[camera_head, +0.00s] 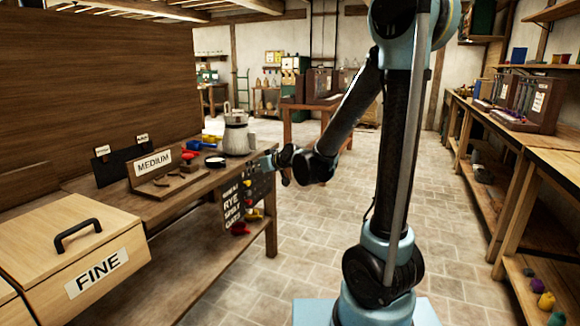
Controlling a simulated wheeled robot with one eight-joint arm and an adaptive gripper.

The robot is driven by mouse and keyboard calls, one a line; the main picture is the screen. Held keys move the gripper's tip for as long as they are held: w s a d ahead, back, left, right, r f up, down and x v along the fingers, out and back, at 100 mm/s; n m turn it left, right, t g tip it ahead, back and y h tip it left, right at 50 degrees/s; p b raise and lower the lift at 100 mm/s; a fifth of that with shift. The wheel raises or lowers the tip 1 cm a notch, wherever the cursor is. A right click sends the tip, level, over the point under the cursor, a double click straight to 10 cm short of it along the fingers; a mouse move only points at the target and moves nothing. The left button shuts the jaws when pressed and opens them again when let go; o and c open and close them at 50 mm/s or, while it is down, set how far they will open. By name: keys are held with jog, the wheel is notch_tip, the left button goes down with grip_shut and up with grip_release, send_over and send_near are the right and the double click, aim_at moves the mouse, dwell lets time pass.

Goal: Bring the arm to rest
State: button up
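My arm stands at the right of the middle in the head view, reaching up out of the top of the picture and folding back down to the left.
On the bench stand a metal pot (236,135), a MEDIUM sign (153,163) and a FINE drawer box (85,255). A lettered board (245,203) with coloured pieces hangs at the bench end. A long workbench (500,128) runs along the right. Tiled floor (300,232) between is clear.

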jog(key=s+d+f+m+g+h, duration=0.2)
jog(key=s+d+f+h, duration=0.1)
jog(key=s+d, duration=0.7)
jog(key=s+d+f+m+g+h, duration=0.3)
jog(key=s+d, duration=0.8)
jog(key=d, duration=0.2)
jog(key=s+d+f+m+g+h, duration=0.2)
jog(key=s+d+f+m+h, duration=0.1)
jog(key=s+d, duration=0.7)
jog(key=shift+s+d+f+g, duration=0.2)
jog(key=shift+d+f+g, duration=0.1)
jog(key=shift+d+f, duration=0.35)
jog(key=shift+r, duration=0.1)
